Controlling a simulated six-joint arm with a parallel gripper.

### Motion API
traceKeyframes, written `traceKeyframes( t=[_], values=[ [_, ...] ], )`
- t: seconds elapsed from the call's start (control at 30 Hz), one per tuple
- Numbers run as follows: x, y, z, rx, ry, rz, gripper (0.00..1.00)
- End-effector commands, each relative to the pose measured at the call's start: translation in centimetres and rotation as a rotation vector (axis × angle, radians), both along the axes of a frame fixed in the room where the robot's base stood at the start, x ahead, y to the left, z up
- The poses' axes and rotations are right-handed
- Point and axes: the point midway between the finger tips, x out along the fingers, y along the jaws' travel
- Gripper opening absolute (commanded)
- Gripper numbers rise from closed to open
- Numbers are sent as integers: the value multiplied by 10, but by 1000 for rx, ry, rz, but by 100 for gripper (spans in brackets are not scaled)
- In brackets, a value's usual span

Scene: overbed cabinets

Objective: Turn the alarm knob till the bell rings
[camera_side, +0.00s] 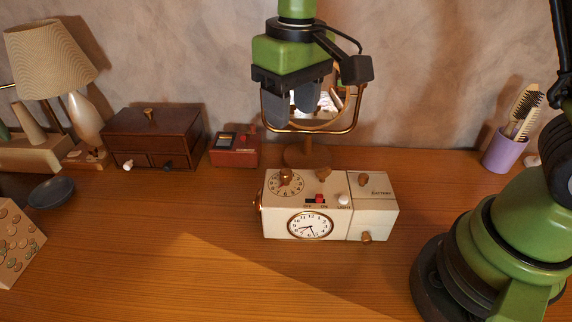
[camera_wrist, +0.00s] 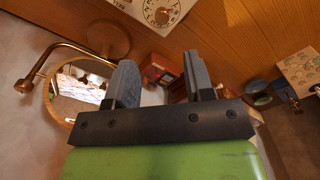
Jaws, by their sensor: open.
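A cream alarm clock box (camera_side: 278,218) stands on the wooden table, with a round white clock face (camera_side: 310,225) in front. On its top left is a numbered dial with a copper-brown knob (camera_side: 286,176). A red slide switch (camera_side: 319,198) and a white button (camera_side: 344,199) are beside it. Which knob is the alarm knob cannot be read. My gripper (camera_side: 291,120) is open and empty, above and behind the clock, in front of the mirror. In the wrist view, my gripper (camera_wrist: 160,62) shows the dial knob (camera_wrist: 162,15) beyond its fingertips, near the top edge.
A round mirror on a wooden base (camera_side: 307,155) stands close behind the clock. A red box (camera_side: 235,152) and a dark drawer chest (camera_side: 155,137) stand to the left, with a lamp (camera_side: 52,62). A purple brush cup (camera_side: 505,151) is at right. The front table is clear.

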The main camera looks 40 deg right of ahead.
Motion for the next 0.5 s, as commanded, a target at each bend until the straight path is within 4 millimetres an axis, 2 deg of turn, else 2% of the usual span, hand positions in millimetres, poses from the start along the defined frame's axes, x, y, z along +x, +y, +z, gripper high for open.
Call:
traceKeyframes(
  t=[0.03, 0.27, 0.5],
  values=[
    [3, 3, -8, -10, 17, 12, 48],
    [5, 6, -28, -23, 35, 27, 48],
    [5, 6, -72, -22, 37, 25, 48]
  ],
)
